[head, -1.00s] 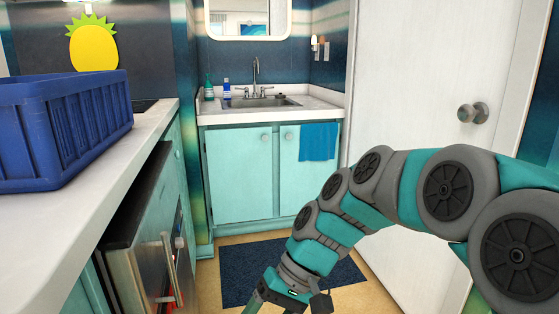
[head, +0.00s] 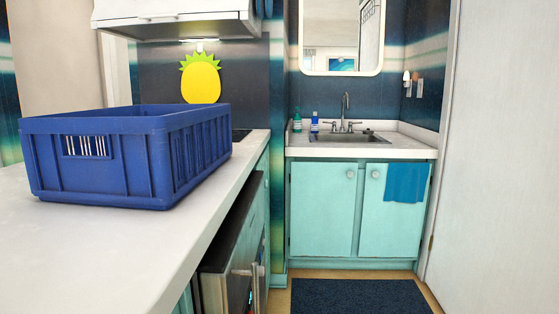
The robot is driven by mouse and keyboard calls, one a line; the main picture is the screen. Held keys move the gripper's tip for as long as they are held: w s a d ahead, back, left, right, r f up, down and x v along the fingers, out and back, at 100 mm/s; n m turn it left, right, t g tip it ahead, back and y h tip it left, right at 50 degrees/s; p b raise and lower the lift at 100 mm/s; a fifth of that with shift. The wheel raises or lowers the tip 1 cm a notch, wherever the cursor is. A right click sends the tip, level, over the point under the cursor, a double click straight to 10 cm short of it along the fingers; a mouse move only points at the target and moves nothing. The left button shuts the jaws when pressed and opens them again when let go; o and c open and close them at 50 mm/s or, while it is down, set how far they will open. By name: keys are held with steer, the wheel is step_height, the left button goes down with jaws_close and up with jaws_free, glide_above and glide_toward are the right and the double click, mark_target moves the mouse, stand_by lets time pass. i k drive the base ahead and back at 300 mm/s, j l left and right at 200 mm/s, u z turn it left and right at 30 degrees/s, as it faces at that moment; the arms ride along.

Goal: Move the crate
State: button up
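A blue plastic crate (head: 108,188) stands upright on the white counter (head: 95,250) at the left of the head view. Its slotted long side faces right, and a handle opening shows in its near end. Its inside is hidden from this low angle. My gripper and arm are out of the picture, so I cannot see what the gripper does.
A range hood (head: 178,20) hangs above the counter's far end, near a yellow pineapple board (head: 200,79). An oven (head: 232,262) with a bar handle sits below. Beyond are a sink cabinet (head: 325,210), a blue towel (head: 406,182) and a dark floor mat (head: 360,297). A white door (head: 495,150) closes the right side.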

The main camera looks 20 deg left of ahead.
mark_target(156, 155)
steer(key=u, duration=1.7)
